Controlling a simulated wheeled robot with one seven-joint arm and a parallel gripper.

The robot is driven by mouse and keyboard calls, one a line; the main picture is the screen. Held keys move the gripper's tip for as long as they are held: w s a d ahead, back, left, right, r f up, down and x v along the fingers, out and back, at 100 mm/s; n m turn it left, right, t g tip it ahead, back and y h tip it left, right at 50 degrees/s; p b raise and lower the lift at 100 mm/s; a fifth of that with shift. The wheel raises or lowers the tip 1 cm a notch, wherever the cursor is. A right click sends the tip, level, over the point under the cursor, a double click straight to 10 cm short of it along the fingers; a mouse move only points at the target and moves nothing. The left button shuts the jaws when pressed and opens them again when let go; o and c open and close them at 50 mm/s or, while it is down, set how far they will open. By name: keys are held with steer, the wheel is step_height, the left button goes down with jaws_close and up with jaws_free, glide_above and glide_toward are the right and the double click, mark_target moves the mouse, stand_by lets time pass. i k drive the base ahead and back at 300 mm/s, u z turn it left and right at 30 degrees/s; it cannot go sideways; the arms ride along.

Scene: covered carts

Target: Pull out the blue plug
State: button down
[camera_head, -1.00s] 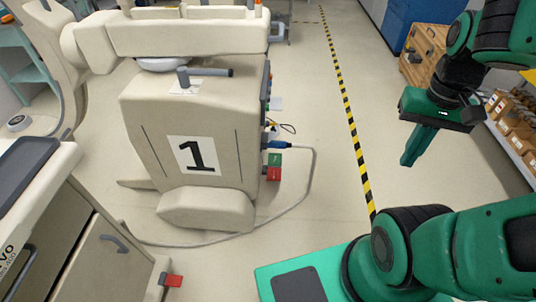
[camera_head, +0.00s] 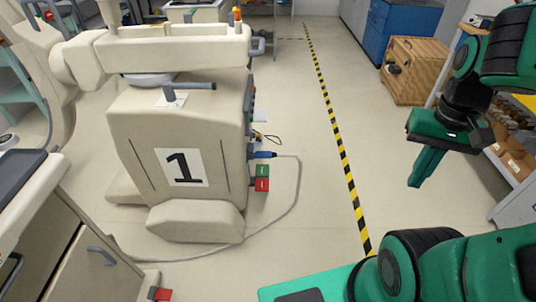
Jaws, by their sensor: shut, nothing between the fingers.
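The blue plug (camera_head: 263,154) sits in the right side panel of the beige covered cart (camera_head: 130,135) marked with a black 1. A grey cable (camera_head: 297,190) runs from the plug, loops down to the floor and passes in front of the cart's base. My gripper (camera_head: 414,184) hangs in the air on the right, pointing down, far to the right of the plug. Its fingers are together and hold nothing. The socket face behind the plug is hidden from this angle.
Green and red blocks (camera_head: 262,178) stick out just below the plug, and thin dark wires (camera_head: 268,137) hang above it. Yellow-black floor tape (camera_head: 343,150) runs along the clear aisle. A wooden crate (camera_head: 412,70) and a shelf of boxes (camera_head: 515,150) stand on the right.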

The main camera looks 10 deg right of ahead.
mark_target(258, 154)
steer(key=i, duration=0.85)
steer(key=z, duration=0.3)
steer(key=k, duration=0.85)
steer(key=z, duration=0.55)
steer(key=k, duration=0.5)
steer(key=u, duration=0.1)
steer(key=i, duration=0.5)
steer(key=u, duration=0.85)
steer(key=i, duration=1.3)
steer(key=z, duration=0.2)
